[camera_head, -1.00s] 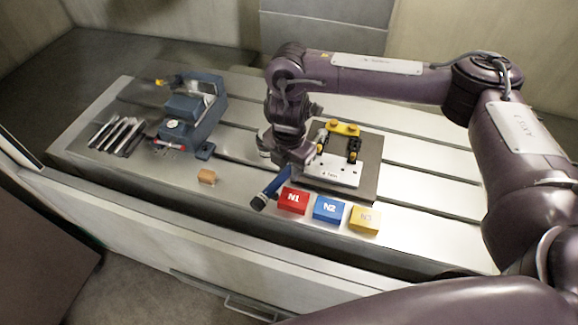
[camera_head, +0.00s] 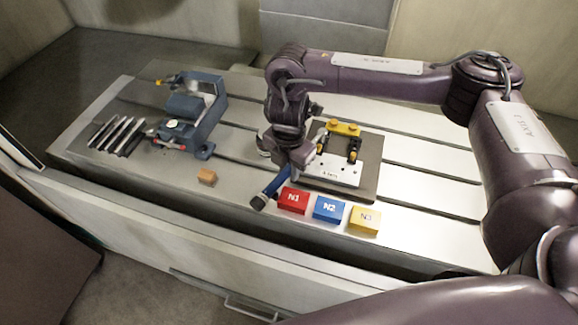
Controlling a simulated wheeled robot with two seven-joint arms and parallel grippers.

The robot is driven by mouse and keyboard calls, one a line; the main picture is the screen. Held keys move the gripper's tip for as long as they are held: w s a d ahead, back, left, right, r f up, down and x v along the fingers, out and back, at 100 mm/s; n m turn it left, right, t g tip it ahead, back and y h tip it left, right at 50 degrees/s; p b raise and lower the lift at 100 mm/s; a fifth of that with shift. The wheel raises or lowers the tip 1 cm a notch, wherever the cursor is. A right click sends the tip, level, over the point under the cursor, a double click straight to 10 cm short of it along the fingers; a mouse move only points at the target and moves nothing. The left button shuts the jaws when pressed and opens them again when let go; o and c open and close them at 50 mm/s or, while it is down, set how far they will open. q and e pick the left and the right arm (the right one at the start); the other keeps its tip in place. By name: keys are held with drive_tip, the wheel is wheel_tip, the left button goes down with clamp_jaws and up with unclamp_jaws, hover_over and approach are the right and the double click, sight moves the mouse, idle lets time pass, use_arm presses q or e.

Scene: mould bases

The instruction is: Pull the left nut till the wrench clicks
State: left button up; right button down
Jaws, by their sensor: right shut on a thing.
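My right gripper (camera_head: 281,163) is shut on the wrench (camera_head: 266,193), whose blue handle with a dark end sticks out below it toward the table's front edge. The wrench's head and the left nut are hidden behind my right gripper and wrist. The mould base is a dark plate (camera_head: 369,182) with a light block (camera_head: 338,172) on it, just right of the gripper. A yellow clamp piece (camera_head: 344,128) with black parts sits at its back. My left gripper is not in the view.
Red N1 (camera_head: 293,200), blue N2 (camera_head: 328,208) and yellow N3 (camera_head: 364,219) blocks line the front, close to the wrench handle. A small orange-brown block (camera_head: 207,176), a blue-grey vise (camera_head: 198,115) and several metal tools (camera_head: 117,134) stand left. The slotted table (camera_head: 430,210) is clear at right.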

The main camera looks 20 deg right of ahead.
idle(0.6)
drive_tip(key=shift+w+a+m, duration=0.2)
drive_tip(key=shift+w+m, duration=0.1)
drive_tip(key=w+m, duration=0.1)
drive_tip(key=w+a+m, duration=0.1)
drive_tip(key=w+p, duration=0.1)
drive_tip(key=shift+w+a+m, duration=0.15)
drive_tip(key=shift+a+m, duration=0.1)
drive_tip(key=shift+m, duration=0.15)
drive_tip(key=shift+w, duration=0.15)
drive_tip(key=w+m, duration=0.1)
drive_tip(key=w, duration=0.1)
drive_tip(key=w+m, duration=0.1)
drive_tip(key=m, duration=0.1)
drive_tip(key=shift+w+a, duration=0.2)
drive_tip(key=shift+w, duration=0.2)
drive_tip(key=s+n+p, duration=0.1)
drive_tip(key=s+p, duration=0.1)
drive_tip(key=shift+s+r+n, duration=0.1)
drive_tip(key=shift+s+n, duration=0.2)
drive_tip(key=shift+s+d, duration=0.1)
drive_tip(key=shift+s, duration=0.05)
